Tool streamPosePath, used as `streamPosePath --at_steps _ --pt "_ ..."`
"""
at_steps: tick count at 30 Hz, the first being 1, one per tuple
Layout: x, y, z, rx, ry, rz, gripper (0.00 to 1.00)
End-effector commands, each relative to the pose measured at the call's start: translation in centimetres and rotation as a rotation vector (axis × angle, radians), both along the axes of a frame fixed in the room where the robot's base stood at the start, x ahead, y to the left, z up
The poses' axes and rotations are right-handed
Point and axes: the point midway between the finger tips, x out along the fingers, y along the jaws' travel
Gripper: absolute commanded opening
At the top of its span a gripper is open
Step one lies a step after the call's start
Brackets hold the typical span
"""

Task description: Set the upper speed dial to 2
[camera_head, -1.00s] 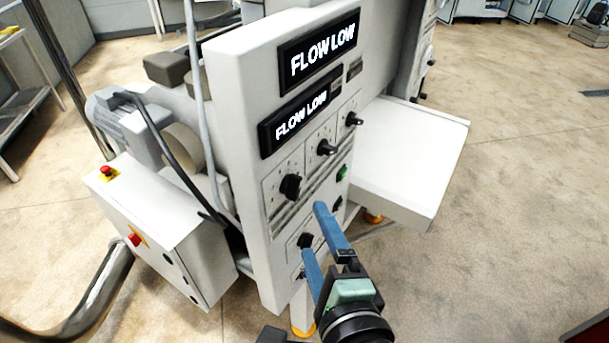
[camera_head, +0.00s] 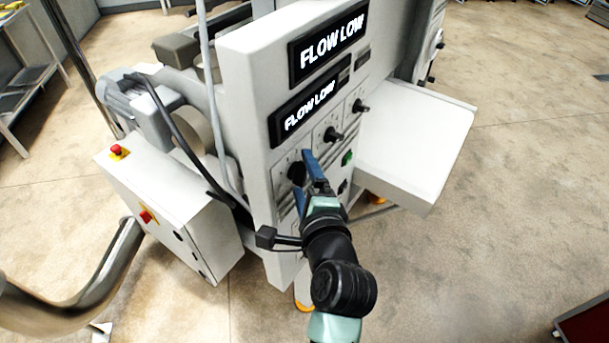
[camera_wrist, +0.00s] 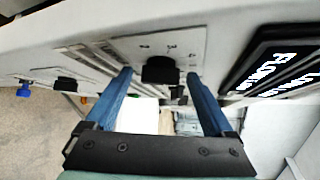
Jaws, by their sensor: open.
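The white control panel (camera_head: 262,163) carries several black dials. The left dial of the upper row (camera_head: 296,173) is partly hidden behind my gripper (camera_head: 306,178). In the wrist view this black dial (camera_wrist: 160,70) sits between the two blue fingertips of my gripper (camera_wrist: 159,78), with a gap on each side. My gripper is open and holds nothing. The middle dial (camera_head: 333,134) and right dial (camera_head: 360,106) of that row are clear of my gripper. No label shows which is the speed dial.
Two dark displays reading "FLOW LOW" (camera_head: 328,42) (camera_head: 308,107) sit above the dials. A green button (camera_head: 347,158) is right of my gripper. A white shelf (camera_head: 415,140) juts out right. A white box (camera_head: 170,205) with red knobs stands left.

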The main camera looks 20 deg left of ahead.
Motion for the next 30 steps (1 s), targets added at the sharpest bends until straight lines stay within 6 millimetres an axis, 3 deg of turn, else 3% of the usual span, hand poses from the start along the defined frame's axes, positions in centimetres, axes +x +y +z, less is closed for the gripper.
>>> streamPosePath --at_steps 5,18,30 --pt "0.00 -0.01 0.01 0.000 0.000 0.000 0.84" --pt "-0.01 -0.04 0.02 0.000 0.000 0.000 0.05" --pt "-0.04 -0.05 -0.57 -0.012 -0.065 -0.001 0.02"
